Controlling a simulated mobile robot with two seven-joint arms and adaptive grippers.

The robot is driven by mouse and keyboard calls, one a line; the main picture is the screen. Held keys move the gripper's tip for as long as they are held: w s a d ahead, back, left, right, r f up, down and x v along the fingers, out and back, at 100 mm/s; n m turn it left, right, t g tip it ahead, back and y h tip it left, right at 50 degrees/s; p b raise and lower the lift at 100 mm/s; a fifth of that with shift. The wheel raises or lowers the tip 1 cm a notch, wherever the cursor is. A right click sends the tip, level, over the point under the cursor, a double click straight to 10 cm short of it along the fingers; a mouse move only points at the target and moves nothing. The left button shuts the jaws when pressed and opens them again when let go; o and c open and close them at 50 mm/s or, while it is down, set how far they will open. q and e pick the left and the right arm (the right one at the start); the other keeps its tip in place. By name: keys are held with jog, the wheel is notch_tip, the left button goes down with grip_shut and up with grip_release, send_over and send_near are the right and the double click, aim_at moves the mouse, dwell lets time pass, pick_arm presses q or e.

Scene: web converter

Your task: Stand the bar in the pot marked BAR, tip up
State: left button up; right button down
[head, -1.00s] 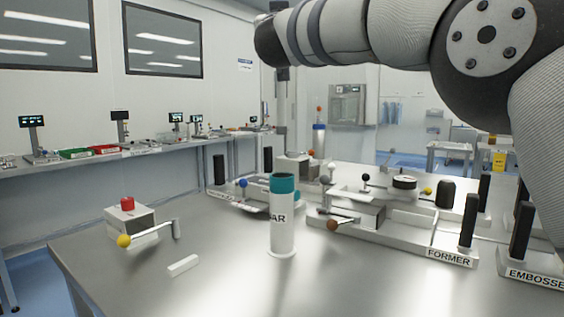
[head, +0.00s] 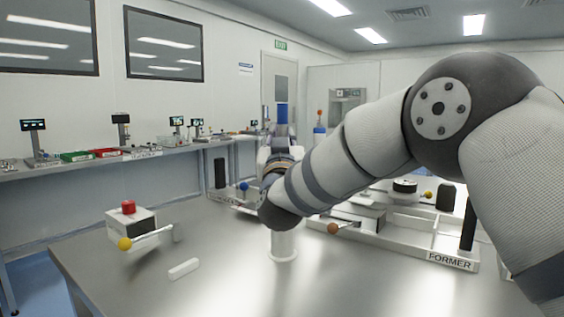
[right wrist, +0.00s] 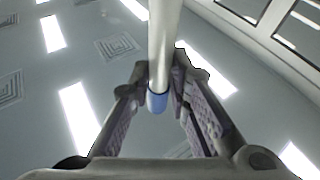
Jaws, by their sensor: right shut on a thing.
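My right gripper (head: 279,126) points upward above the pot area, shut on the bar. In the right wrist view the bar has a white shaft (right wrist: 165,35) and a blue end (right wrist: 157,102) between the fingers. The blue end (head: 282,112) also shows upright above my wrist in the head view; the rest of the bar is hidden there. The white pot marked BAR (head: 283,246) stands on the table, with only its lower part and base visible. My right arm covers its label and mouth. My left gripper is not in view.
At the left stand a box with a red button (head: 130,222) and a yellow-knobbed lever (head: 125,244). A small white block (head: 184,268) lies before it. The FORMER station (head: 452,260) is at the right. The front of the table is clear.

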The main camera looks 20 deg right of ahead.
notch_tip(320, 180, down, 5)
jog(key=shift+f, duration=0.2)
jog(key=c, duration=1.5)
grip_release()
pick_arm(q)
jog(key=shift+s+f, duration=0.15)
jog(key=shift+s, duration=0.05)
pick_arm(e)
jog(key=shift+s, duration=0.1)
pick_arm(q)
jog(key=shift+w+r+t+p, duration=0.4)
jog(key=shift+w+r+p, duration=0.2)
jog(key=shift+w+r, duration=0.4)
pick_arm(e)
jog(key=v, duration=1.2)
jog(key=shift+r, duration=0.1)
